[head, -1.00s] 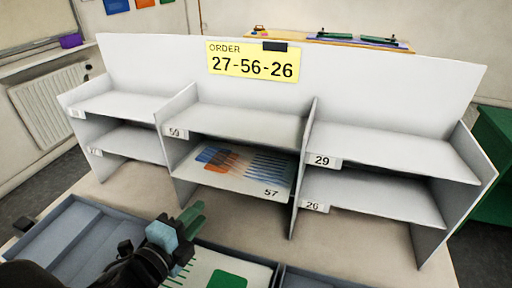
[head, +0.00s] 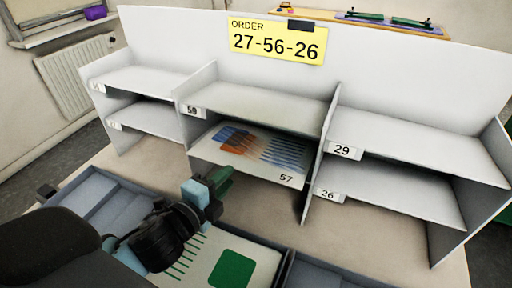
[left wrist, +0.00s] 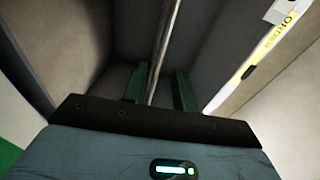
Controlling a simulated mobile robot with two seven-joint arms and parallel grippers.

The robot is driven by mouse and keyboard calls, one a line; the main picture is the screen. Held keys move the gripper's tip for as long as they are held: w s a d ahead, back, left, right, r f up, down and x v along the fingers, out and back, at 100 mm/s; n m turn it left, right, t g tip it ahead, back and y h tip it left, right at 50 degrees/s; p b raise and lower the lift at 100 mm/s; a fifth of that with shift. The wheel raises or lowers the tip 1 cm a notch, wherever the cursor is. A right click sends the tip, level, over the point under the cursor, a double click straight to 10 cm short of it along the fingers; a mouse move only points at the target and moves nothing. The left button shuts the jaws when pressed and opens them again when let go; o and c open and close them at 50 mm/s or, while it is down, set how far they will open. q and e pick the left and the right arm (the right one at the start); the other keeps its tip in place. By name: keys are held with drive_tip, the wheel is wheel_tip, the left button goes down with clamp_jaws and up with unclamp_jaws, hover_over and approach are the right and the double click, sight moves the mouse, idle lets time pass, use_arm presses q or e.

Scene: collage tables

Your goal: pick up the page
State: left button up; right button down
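A page (head: 255,148) with a blue and orange pattern and the number 57 lies flat in the lower middle compartment of the white shelf unit (head: 262,104). My left gripper (head: 222,182) is just in front of and below the left part of that compartment's front edge. In the left wrist view its two green fingers (left wrist: 160,88) stand apart, with a thin pale edge running between them in the picture. I cannot tell whether this edge is the page or the shelf board, and no grip on it shows. My right gripper is not in view.
A blue-grey tray (head: 75,191) stands in front of the shelves. Another page (head: 205,268) with a green square lies in its middle section. Upright dividers (head: 318,150) flank the compartment. A yellow sign (head: 277,41) reads "ORDER 27-56-26".

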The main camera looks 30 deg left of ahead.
sight(236, 169)
use_arm(q)
drive_tip(key=w, duration=0.5)
drive_tip(key=shift+d+f, duration=0.1)
drive_tip(key=shift+f, duration=0.2)
drive_tip(key=shift+s, duration=0.1)
clamp_jaws()
